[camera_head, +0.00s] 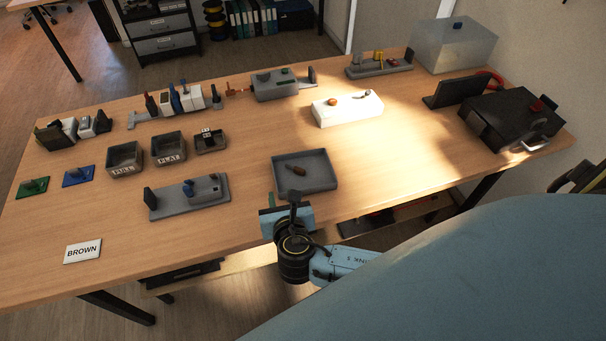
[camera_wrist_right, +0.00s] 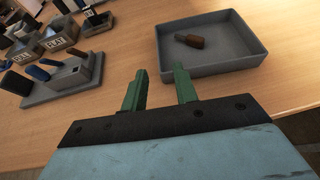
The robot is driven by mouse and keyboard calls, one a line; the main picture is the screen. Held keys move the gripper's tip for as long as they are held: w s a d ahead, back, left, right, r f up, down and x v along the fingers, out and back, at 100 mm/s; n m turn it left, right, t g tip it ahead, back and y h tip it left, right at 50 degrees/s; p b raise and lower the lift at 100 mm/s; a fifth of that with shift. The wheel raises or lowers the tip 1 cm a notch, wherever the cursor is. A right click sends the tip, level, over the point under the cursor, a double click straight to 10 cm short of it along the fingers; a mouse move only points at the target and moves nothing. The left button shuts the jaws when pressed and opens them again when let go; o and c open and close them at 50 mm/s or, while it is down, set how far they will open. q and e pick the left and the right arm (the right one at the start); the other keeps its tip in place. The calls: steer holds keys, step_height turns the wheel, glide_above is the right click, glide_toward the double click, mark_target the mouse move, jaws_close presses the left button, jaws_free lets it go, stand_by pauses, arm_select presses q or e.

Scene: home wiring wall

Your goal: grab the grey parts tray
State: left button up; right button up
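The grey parts tray (camera_head: 318,181) lies on the table near its front edge in the head view. It is a shallow, square-cornered tray with a small brown part (camera_head: 296,169) inside. The tray also shows in the right wrist view (camera_wrist_right: 225,63), up and to the right of my fingers. My right gripper (camera_wrist_right: 160,85) has two green fingers, spread apart with nothing between them. In the head view my right gripper (camera_head: 294,203) is at the tray's near left side, and its fingers are mostly hidden. My left gripper is not in view.
A grey block fixture (camera_head: 165,209) stands left of the tray. Small bins (camera_head: 124,170) sit behind it. A white block (camera_head: 330,113) is behind the tray, and a black box (camera_head: 492,128) is far right. The table right of the tray is clear.

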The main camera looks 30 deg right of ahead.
steer(key=x, duration=0.4)
steer(key=shift+b, duration=0.3)
steer(key=b+x, duration=0.1)
steer(key=x, duration=0.3)
steer(key=shift+w+f, duration=0.35)
jaws_close()
